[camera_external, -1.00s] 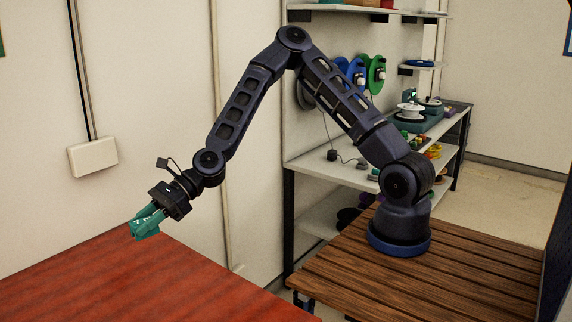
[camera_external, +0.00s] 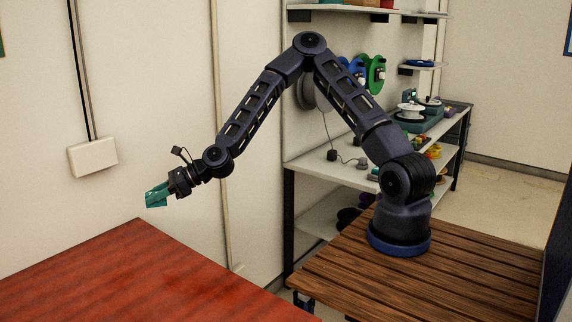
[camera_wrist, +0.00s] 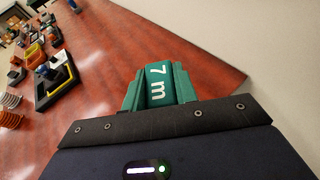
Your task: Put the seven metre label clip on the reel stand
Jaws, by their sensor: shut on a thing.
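The seven metre label clip (camera_wrist: 158,86) is green with a white "7 m" on its face. It sits between the green fingers of my gripper (camera_wrist: 156,82), which is shut on it. In the external view my gripper (camera_external: 157,195) holds it in the air, above and beyond the far corner of the red table, near the wall. Clip and fingers are hard to tell apart there. Upright blue (camera_external: 354,72) and green (camera_external: 376,74) reels show on the shelving behind my arm, partly hidden by it. I cannot tell which thing is the reel stand.
The red table (camera_external: 140,275) is bare in the external view. A grey shelf unit (camera_external: 318,168) holds several devices. A white box (camera_external: 92,157) is on the wall.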

